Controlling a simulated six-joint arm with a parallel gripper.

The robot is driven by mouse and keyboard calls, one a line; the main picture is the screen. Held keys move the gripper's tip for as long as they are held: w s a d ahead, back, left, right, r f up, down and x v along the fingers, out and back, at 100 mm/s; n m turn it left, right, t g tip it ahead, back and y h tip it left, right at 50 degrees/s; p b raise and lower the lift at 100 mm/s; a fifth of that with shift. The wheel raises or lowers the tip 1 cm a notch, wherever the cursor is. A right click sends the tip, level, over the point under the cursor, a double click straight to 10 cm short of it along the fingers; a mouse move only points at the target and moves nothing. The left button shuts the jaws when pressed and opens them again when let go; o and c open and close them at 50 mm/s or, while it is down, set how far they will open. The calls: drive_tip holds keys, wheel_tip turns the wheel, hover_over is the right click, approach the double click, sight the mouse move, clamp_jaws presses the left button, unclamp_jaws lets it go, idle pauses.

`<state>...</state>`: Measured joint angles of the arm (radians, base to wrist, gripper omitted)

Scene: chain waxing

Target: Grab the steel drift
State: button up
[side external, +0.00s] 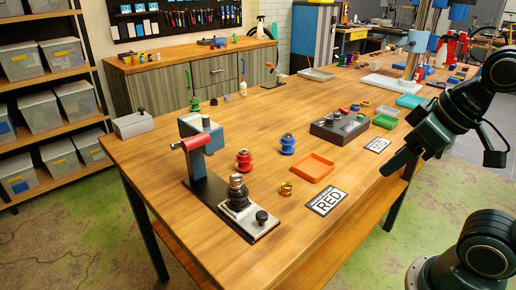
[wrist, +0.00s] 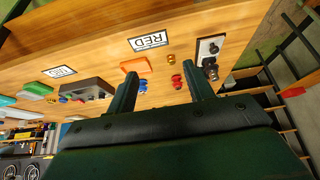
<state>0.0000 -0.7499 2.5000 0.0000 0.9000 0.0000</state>
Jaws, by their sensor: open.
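A steel-coloured upright piece (side external: 237,184) stands on a black round base on the arbor press (side external: 207,188) at the near end of the bench. It may be the steel drift, but I cannot tell for sure. In the wrist view the press (wrist: 210,48) shows at the upper right, with the piece small and unclear. My gripper (side external: 388,172) is dark green, open and empty, above the bench's right edge, well away from the press. In the wrist view its two fingers (wrist: 159,70) stand wide apart with nothing between them.
An orange tray (side external: 312,168), a brass ring (side external: 286,189), a RED card (side external: 327,201), and red (side external: 244,160) and blue (side external: 288,144) spools lie between gripper and press. A dark block with small parts (side external: 340,127) stands farther back. Bare wood surrounds them.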

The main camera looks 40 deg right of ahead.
drive_tip(key=w+a+r+n+g+y, duration=0.1)
drive_tip(key=w+a+r+n+y, duration=0.2)
drive_tip(key=w, duration=0.4)
drive_tip(key=w+a+r+n+g, duration=0.1)
drive_tip(key=w+a+r+n, duration=0.25)
drive_tip(key=w+n, duration=0.35)
drive_tip(key=w+a+f+n+g, duration=0.1)
drive_tip(key=w+f+n, duration=0.1)
drive_tip(key=w, duration=0.4)
drive_tip(key=w+a+f+n+g+y, duration=0.1)
drive_tip(key=w+a+f+n+g, duration=0.1)
drive_tip(key=w+n, duration=0.3)
drive_tip(key=shift+w+f, duration=0.4)
drive_tip(key=shift+w, duration=0.7)
drive_tip(key=shift+f+y, duration=0.15)
drive_tip(key=shift+y, duration=0.15)
hover_over(237, 176)
drive_tip(key=d, duration=0.2)
drive_tip(key=shift+s+f, duration=0.1)
drive_tip(key=shift+f, duration=3.7)
